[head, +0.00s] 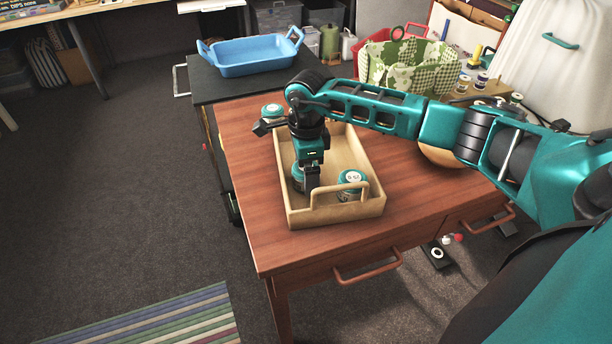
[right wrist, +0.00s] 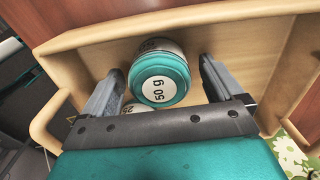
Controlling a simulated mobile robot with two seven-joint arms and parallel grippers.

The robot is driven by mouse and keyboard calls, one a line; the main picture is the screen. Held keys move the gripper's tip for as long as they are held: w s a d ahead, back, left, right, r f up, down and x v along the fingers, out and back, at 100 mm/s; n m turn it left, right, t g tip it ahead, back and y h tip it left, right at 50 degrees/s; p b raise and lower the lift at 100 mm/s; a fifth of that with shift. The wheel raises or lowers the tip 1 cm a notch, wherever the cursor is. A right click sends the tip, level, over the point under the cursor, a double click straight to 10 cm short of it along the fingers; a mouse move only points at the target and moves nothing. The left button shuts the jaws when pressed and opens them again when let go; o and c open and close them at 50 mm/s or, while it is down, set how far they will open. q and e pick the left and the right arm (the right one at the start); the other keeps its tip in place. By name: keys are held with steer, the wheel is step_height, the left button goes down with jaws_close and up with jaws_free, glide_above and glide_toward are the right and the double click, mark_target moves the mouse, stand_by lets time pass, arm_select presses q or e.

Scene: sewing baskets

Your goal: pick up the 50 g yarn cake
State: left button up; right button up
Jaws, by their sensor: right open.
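A teal yarn cake with a white label reading "50 g" (right wrist: 160,78) lies between the open fingers of my right gripper (right wrist: 160,66) in the right wrist view. Gaps show on both sides of it. A second teal cake (right wrist: 132,107), its label partly hidden, is just behind the gripper's edge. In the head view my right gripper (head: 311,180) points down into the wooden tray (head: 369,165). One teal cake (head: 298,178) is beside its fingers, partly covered, and another (head: 351,184) is at the tray's front right. I cannot tell which is the 50 g one there. My left gripper is not in view.
Another teal-topped cake (head: 271,111) stands outside the tray at its back left. The tray has a raised front handle (head: 338,190). A blue tray (head: 254,56) sits on the dark surface behind. The table's (head: 247,190) left side is clear.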

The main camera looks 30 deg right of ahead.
steer(key=shift+f, duration=0.6)
steer(key=c, duration=1.1)
steer(key=shift+r, duration=0.15)
